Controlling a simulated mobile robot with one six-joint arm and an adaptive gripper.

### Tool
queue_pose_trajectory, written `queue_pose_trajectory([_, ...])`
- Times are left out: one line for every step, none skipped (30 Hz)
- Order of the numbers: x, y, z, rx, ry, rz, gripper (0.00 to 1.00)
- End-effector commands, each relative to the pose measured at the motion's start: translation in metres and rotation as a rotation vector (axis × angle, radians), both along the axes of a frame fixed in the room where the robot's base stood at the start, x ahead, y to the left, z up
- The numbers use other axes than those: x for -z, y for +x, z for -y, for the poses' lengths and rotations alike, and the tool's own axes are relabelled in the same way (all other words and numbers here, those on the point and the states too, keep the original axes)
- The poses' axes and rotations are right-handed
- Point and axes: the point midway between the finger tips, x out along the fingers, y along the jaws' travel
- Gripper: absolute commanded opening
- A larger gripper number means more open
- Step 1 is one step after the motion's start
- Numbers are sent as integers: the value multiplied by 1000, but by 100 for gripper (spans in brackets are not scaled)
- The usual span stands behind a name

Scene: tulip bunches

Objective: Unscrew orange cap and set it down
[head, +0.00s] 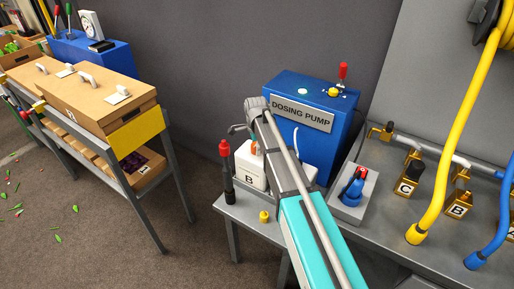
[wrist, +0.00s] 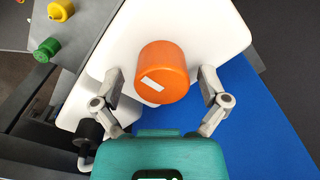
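The orange cap (wrist: 160,76) sits on a white canister (wrist: 215,28) in the wrist view, with a white stripe on its face. In the head view the cap (head: 254,147) shows only partly on the white canister marked B (head: 248,172), beside my arm. My gripper (wrist: 161,75) is open, with one finger on each side of the cap. A gap shows between each finger and the cap, so I see no contact. In the head view my gripper is mostly hidden by my own arm.
A blue dosing pump (head: 310,108) stands behind the canister. A yellow cap (head: 264,216) lies on the bench in front. A grey box with a blue fitting (head: 354,190) stands to the right.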

Motion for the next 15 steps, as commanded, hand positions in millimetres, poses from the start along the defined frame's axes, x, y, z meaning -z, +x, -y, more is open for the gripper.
queue_pose_trajectory([0, 0, 0, 0, 0, 0, 74])
queue_pose_trajectory([0, 0, 0, 0, 0, 0, 68])
queue_pose_trajectory([0, 0, 0, 0, 0, 0, 61])
queue_pose_trajectory([0, 0, 0, 0, 0, 0, 55])
queue_pose_trajectory([0, 0, 0, 0, 0, 0, 50])
queue_pose_trajectory([0, 0, 0, 0, 0, 0, 42])
queue_pose_trajectory([0, 0, 0, 0, 0, 0, 37])
queue_pose_trajectory([0, 0, 0, 0, 0, -1, 31])
queue_pose_trajectory([0, 0, 0, 0, 0, -1, 24])
queue_pose_trajectory([0, -1, 0, 0, 0, -1, 18])
queue_pose_trajectory([0, -1, 0, 0, 0, -1, 18])
queue_pose_trajectory([0, -1, 0, -2, 0, -2, 18])
queue_pose_trajectory([0, -1, 0, -4, 0, -2, 18])
queue_pose_trajectory([0, -1, 0, -8, 0, -2, 18])
queue_pose_trajectory([0, -1, 0, -18, 0, -2, 18])
